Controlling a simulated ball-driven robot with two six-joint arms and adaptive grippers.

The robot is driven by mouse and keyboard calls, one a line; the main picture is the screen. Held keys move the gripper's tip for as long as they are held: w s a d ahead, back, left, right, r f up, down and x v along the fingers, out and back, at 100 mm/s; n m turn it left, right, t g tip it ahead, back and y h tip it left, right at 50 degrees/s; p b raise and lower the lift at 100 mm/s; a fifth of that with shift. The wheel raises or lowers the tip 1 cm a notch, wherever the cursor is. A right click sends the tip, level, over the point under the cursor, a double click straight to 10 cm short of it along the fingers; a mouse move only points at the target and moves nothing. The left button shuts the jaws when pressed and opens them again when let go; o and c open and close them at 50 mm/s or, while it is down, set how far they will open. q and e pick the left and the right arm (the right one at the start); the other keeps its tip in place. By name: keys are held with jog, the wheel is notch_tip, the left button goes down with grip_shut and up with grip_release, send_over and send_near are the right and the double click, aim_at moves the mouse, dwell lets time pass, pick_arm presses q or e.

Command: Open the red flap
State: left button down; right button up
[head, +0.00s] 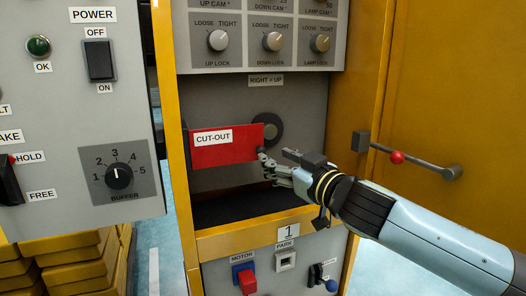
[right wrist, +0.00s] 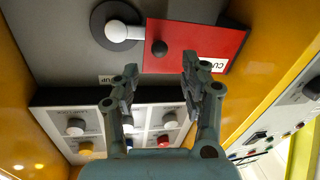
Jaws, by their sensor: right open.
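The red flap (head: 225,150) with a white CUT-OUT label hangs in the grey recess of the cabinet, its left edge near the yellow frame. A small dark knob (right wrist: 159,48) sits near its free edge. In the head view my right gripper (head: 272,164) is at that edge, coming from the right. In the right wrist view my right gripper (right wrist: 158,72) is open, and the knob shows between and just beyond its fingertips; contact cannot be told. The flap (right wrist: 205,45) partly covers a round grey disc (right wrist: 122,27). My left gripper is out of view.
A panel of rotary knobs (head: 272,41) is above the recess. A dark ledge (head: 230,208) lies below. A lever with a red ball (head: 397,157) projects from the yellow wall at right, close to my right arm. A grey switch panel (head: 70,120) stands at left.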

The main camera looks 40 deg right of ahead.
aim_at(264, 152)
jog(key=w+p, duration=0.1)
jog(key=w, duration=0.4)
jog(key=shift+w+d, duration=0.1)
jog(key=shift+w, duration=0.2)
grip_shut()
